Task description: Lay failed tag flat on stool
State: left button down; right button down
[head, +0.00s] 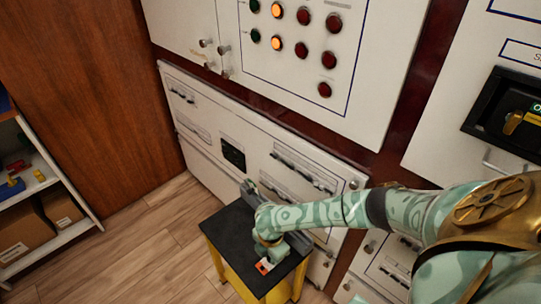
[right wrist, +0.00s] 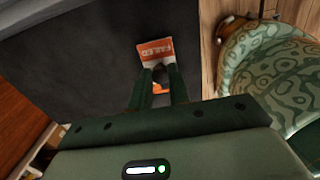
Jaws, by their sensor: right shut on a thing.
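The failed tag (head: 264,267) is a small orange and white card over the near part of the stool's black top (head: 228,228); the stool has yellow legs. In the right wrist view the tag (right wrist: 153,49) shows "FAILED" upside down, its face toward the camera, over the dark stool top (right wrist: 75,65). My right gripper (right wrist: 162,72) is shut on the tag's edge, and its fingers hide part of it. In the head view the right gripper (head: 268,257) is low over the stool. I cannot tell whether the tag touches the top. My left gripper is not in view.
White cabinets with breaker rows (head: 300,172) stand right behind the stool. A panel above has lit orange and dark red lamps (head: 304,16). A shelf with boxes (head: 40,200) is at the left. The wooden floor (head: 135,235) between is clear.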

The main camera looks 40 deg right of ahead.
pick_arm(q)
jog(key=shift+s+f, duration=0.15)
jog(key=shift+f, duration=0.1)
pick_arm(e)
jog(key=shift+f, duration=0.5)
jog(key=c, duration=1.2)
grip_release()
jog(key=shift+c, duration=0.2)
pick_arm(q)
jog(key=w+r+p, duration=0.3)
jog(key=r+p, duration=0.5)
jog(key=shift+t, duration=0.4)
pick_arm(e)
notch_tip(320, 180, up, 16)
jog(key=shift+r, duration=0.15)
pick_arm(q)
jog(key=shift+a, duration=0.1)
pick_arm(e)
jog(key=shift+a, duration=0.1)
